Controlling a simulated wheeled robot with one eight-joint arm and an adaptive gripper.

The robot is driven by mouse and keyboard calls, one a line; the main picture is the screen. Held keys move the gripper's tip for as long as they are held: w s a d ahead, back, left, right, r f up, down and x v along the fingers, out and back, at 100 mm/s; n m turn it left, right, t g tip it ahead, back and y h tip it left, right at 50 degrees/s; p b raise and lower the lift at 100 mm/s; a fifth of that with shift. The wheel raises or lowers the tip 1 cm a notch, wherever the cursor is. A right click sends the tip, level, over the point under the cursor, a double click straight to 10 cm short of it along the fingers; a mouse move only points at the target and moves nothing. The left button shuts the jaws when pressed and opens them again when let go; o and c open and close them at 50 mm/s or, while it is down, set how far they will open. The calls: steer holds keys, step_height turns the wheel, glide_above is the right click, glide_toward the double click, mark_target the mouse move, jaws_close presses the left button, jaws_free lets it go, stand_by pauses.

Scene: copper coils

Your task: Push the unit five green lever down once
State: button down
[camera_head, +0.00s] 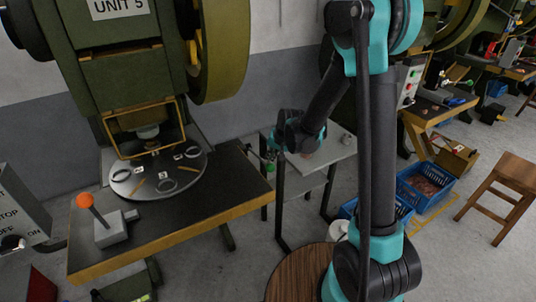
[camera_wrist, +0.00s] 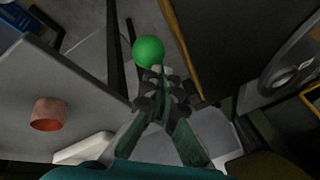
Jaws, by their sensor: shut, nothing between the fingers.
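The green lever's round knob (camera_wrist: 148,51) shows in the wrist view, just beyond my fingertips. My gripper (camera_wrist: 160,76) is shut and empty, with its tips close to the knob's lower edge; I cannot tell whether they touch. In the head view, my gripper (camera_head: 278,146) is between the unit five press table and a small grey side table. A small green patch (camera_head: 271,156) shows there, partly hidden by my gripper. The unit five press (camera_head: 140,60) stands at the left with its sign above. The lever's shaft is mostly hidden.
The press table (camera_head: 190,225) carries a round dial plate (camera_head: 150,190) and an orange-knobbed lever (camera_head: 86,202). The grey side table (camera_head: 325,155) is beside it; a copper coil (camera_wrist: 48,115) lies on it. Blue crates (camera_head: 425,190) and a wooden stool (camera_head: 505,185) stand right.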

steer(key=shift+w+a+r, duration=0.2)
steer(key=shift+w+r, duration=0.1)
steer(key=shift+r, duration=0.6)
steer(key=shift+w+a+r, duration=0.15)
steer(key=shift+w+r, duration=0.1)
steer(key=shift+r, duration=0.6)
steer(key=shift+w+a+r, duration=0.2)
steer(key=shift+w+r, duration=0.1)
steer(key=shift+r, duration=0.6)
steer(key=shift+r, duration=0.1)
steer(key=shift+w+a+r, duration=0.15)
steer(key=shift+w+r, duration=0.1)
steer(key=shift+r, duration=0.5)
steer(key=shift+w+a+r, duration=0.2)
steer(key=shift+w+r, duration=0.05)
steer(key=shift+r, duration=0.5)
steer(key=shift+w+a+r, duration=0.15)
steer(key=shift+w+r, duration=0.1)
steer(key=shift+r, duration=0.5)
steer(key=s+d+f+h, duration=0.1)
steer(key=s+d+f, duration=0.1)
steer(key=s+d, duration=1.1)
steer(key=s+d+f+n+h, duration=0.1)
steer(key=s+d+f+h, duration=0.1)
steer(key=s+d, duration=1.1)
steer(key=shift+s+f+t, duration=0.3)
steer(key=shift+s+f, duration=0.4)
steer(key=shift+s, duration=0.05)
steer(key=shift+a, duration=0.1)
